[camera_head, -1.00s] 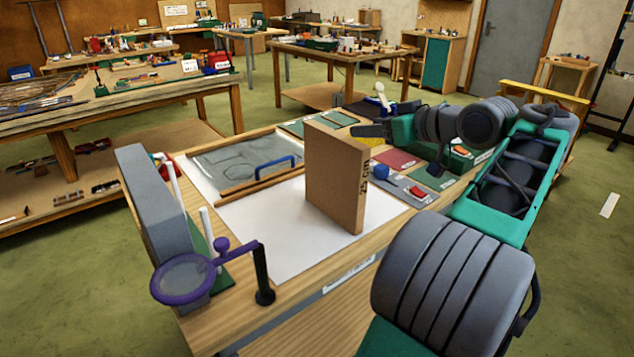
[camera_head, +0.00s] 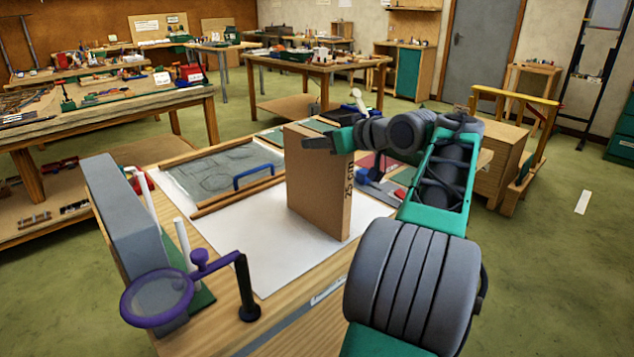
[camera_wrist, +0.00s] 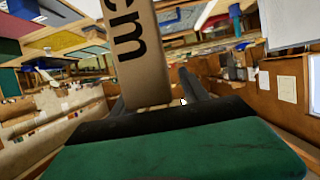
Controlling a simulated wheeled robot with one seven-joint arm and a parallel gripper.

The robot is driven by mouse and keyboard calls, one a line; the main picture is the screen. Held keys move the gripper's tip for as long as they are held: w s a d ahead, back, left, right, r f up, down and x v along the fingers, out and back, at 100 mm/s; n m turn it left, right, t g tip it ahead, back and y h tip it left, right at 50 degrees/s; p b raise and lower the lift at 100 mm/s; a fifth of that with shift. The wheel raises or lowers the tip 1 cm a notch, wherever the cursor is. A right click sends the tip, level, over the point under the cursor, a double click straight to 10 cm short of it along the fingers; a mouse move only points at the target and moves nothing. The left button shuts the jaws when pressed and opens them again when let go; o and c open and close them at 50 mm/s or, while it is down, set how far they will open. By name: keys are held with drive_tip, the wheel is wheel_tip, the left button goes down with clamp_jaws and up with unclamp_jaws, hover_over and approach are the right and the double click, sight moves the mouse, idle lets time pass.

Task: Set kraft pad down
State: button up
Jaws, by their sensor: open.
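The kraft pad (camera_head: 318,200) is a brown slab marked "25 cm" on its narrow side. It stands upright on a white sheet (camera_head: 255,250) on the workbench. My gripper (camera_head: 318,143) is at its upper right edge, with a dark finger in front of the broad face near the top. In the wrist view, the pad's lettered edge (camera_wrist: 135,50) rises between the spread fingers of my gripper (camera_wrist: 155,95). The jaws are open; a gap shows on the right finger's side. The far finger is hidden behind the pad in the head view.
A grey block (camera_head: 125,225) and a purple-rimmed magnifier (camera_head: 158,297) stand at the bench's left front. A grey drawing with a blue handle (camera_head: 258,174) lies behind the sheet. Coloured pads and small tools crowd the right side. White sheet is bare left of the pad.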

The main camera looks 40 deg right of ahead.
drive_tip(key=shift+c, duration=0.3)
clamp_jaws()
idle(0.9)
drive_tip(key=shift+r, duration=0.1)
